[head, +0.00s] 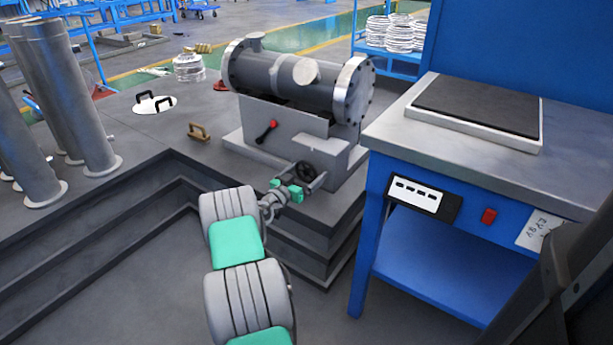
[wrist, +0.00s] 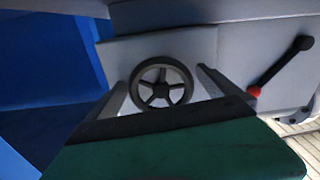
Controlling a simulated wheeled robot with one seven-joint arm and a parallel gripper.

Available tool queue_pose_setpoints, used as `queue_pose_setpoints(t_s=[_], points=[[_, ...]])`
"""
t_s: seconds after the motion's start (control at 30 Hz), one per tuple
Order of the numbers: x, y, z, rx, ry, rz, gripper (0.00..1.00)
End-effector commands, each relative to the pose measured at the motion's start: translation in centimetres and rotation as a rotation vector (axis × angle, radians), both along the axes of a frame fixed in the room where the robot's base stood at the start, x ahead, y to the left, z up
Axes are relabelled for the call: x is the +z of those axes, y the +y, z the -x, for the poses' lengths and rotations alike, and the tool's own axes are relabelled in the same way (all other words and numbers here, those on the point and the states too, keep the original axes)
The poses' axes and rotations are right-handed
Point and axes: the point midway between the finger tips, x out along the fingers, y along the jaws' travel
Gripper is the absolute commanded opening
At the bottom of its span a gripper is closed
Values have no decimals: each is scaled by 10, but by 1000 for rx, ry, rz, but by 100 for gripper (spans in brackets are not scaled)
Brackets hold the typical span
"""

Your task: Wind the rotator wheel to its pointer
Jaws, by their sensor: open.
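The rotator wheel (head: 306,172) is a small dark handwheel low on the front of the grey rotator stand (head: 290,130). In the wrist view the wheel (wrist: 162,64) shows its round rim, hub and several spokes, with its lower edge close to the green-and-black gripper body. My gripper (wrist: 162,88) is open, with one grey finger on each side of the wheel. I cannot tell whether either finger touches the rim. In the head view my gripper (head: 310,178) is at the wheel and partly covers it. I cannot make out the pointer in either view.
A flanged shell (head: 285,76) lies on top of the stand. A black lever with a red knob (head: 267,131) is left of the wheel; it also shows in the wrist view (wrist: 283,66). A blue workbench (head: 400,240) stands close on the right. Tall grey cylinders (head: 70,95) stand left.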

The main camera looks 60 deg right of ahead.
Motion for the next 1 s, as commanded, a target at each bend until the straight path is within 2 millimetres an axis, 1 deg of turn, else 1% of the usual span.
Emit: queue_pose_setpoints(t_s=[0.17, 0.87, 1.0], points=[[0, 0, 0, 0, 0, 0, 99], [0, 1, 0, 0, 1, -1, 42], [0, 1, 0, 0, 2, -1, 41]])
